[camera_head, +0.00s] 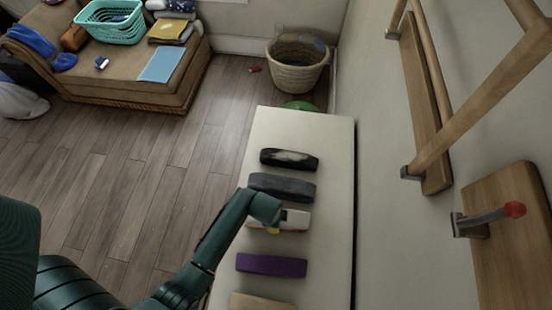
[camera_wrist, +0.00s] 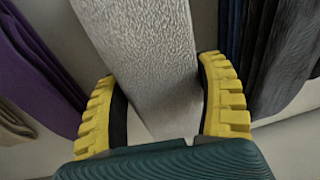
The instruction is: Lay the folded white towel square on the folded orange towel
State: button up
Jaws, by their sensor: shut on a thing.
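The folded white towel (camera_head: 294,219) lies among a row of folded towels on the pale bench top. My gripper (camera_head: 272,229) is over it in the head view, and my arm hides part of it. In the wrist view, the yellow fingers of my gripper (camera_wrist: 158,85) are on either side of the white towel (camera_wrist: 150,45), shut on it. I cannot tell whether it is lifted. No towel looks clearly orange; a tan folded towel (camera_head: 262,301) is cut off at the bottom of the head view.
A purple towel (camera_head: 271,265) lies on the near side of the white one. Dark grey (camera_head: 282,187) and black-and-white (camera_head: 289,159) towels lie beyond. The bench (camera_head: 335,180) runs along the wall, below wooden rails. A wicker basket (camera_head: 297,77) and a sofa (camera_head: 130,72) stand farther back.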

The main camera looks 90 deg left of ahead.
jog(key=shift+f, duration=0.15)
jog(key=o, duration=1.2)
jog(key=shift+o, duration=0.2)
jog(key=r, duration=0.4)
jog(key=s+r, duration=0.1)
jog(key=r, duration=0.3)
jog(key=d+r, duration=0.1)
jog(key=r, duration=0.3)
jog(key=shift+s+d, duration=0.1)
jog(key=shift+s, duration=0.1)
